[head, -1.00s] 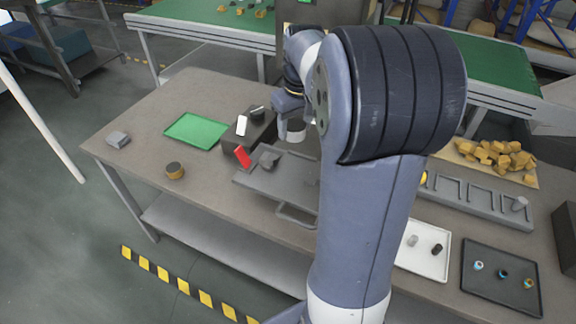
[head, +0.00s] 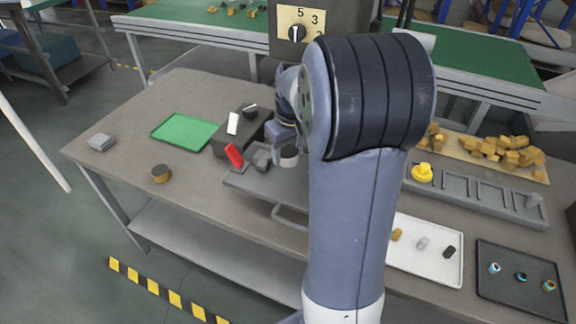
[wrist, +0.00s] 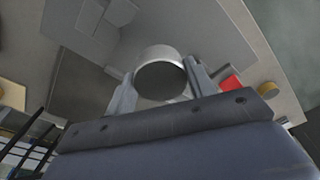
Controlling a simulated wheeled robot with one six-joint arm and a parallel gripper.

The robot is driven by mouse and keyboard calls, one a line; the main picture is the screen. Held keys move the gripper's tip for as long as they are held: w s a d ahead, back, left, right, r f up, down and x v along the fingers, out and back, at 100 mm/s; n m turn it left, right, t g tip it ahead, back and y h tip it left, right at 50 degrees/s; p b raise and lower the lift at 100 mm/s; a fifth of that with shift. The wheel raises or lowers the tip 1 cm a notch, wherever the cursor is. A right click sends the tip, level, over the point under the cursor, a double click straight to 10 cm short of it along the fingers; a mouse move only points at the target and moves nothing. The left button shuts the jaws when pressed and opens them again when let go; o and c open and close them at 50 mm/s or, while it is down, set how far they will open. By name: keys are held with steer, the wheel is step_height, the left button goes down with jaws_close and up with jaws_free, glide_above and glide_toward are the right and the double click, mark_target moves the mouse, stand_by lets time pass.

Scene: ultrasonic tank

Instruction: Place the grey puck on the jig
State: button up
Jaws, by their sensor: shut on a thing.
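The grey puck (head: 289,158) is a short metal cylinder. My gripper (head: 286,148) is shut on it, and in the wrist view the puck (wrist: 160,62) sits between the two fingers. The grey plate (head: 250,184), which looks like the jig, lies on the table with a grey block (head: 262,159) and a red lever (head: 234,155) on its far side. The puck is close to the right of the block and low over the plate. I cannot tell if it touches the plate. My arm hides the plate's right part.
A dark box with a white switch (head: 232,123) and a green mat (head: 184,130) lie behind and left. A brown-sided round piece (head: 161,174) and a grey block (head: 100,142) are at the left. Right are a grey rack (head: 480,193), a white tray (head: 405,265) and a black tray (head: 530,298).

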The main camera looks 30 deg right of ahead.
mark_target(288, 174)
steer(key=shift+f, duration=2.3)
steer(key=shift+f, duration=0.2)
steer(key=o, duration=1.2)
steer(key=shift+r, duration=0.1)
steer(key=r, duration=0.4)
steer(key=s+r, duration=0.1)
steer(key=r, duration=0.7)
steer(key=shift+s, duration=0.25)
